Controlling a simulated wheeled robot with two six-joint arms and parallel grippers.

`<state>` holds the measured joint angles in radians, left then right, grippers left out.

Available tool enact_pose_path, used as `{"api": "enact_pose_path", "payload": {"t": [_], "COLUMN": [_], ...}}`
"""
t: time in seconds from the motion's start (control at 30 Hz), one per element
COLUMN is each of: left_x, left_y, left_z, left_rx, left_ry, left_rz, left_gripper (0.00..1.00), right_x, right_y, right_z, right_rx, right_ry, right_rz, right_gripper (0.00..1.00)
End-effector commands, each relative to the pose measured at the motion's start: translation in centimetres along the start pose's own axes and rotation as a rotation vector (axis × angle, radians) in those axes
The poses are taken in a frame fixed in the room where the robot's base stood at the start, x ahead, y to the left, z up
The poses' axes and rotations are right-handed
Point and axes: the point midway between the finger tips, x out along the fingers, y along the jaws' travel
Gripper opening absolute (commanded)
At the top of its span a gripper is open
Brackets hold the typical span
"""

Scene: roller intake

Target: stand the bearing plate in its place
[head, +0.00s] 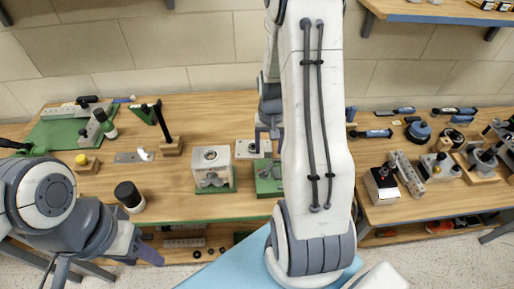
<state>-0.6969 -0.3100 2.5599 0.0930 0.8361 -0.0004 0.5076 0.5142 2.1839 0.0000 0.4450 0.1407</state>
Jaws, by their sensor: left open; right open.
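A pale grey plate with small holes, likely the bearing plate (244,150), is at the middle of the bench, just above a green base (266,187). I cannot tell whether it touches that base. My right gripper (267,148) points down at the plate's right part, open, its fingers close to it; my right arm hides what lies to the right. A grey metal block with a round bore (211,158) stands on another green base just to the left. My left gripper (150,256) is open and empty in front of the bench at the lower left.
A black-capped cylinder (129,196) stands near the bench's front edge. A black-handled tool on a wooden block (171,146), a yellow-knobbed block (84,162) and a green mat (62,132) are at the left. A second bench (420,203) at the right holds several tools.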

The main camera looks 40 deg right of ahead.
Motion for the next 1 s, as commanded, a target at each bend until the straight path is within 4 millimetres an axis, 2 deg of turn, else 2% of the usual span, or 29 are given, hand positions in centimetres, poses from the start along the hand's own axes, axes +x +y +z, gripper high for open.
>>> {"api": "enact_pose_path", "payload": {"t": [0.27, 0.37, 0.43, 0.47, 0.83, 1.0], "left_x": [0.0, 0.0, 0.0, 0.0, 0.0, 0.2], "left_y": [0.0, 0.0, 0.0, 0.0, 0.0, 0.0], "left_z": [0.0, 0.0, 0.0, 0.0, 0.0, 0.0], "left_rx": [0.000, 0.000, 0.000, 0.000, 0.000, 0.000], "left_ry": [0.000, 0.000, 0.000, 0.000, 0.000, 0.000], "left_rz": [0.000, 0.000, 0.000, 0.000, 0.000, 0.000], "left_gripper": [0.50, 0.50, 0.50, 0.50, 0.50, 0.50], "right_x": [0.4, 0.4, 0.4, 0.4, 0.3, -0.7], "right_y": [0.0, 0.0, 0.0, 0.0, 0.0, 0.0], "right_z": [0.0, 0.0, 0.0, 0.0, -0.1, -0.2], "right_rx": [0.000, 0.000, 0.000, 0.000, 0.000, 0.000], "right_ry": [0.002, 0.002, 0.002, 0.002, 0.004, 0.007], "right_rz": [0.000, 0.000, 0.000, 0.000, -0.001, -0.001], "right_gripper": [0.68, 0.33, 0.06, 0.00, 0.00, 0.00]}}
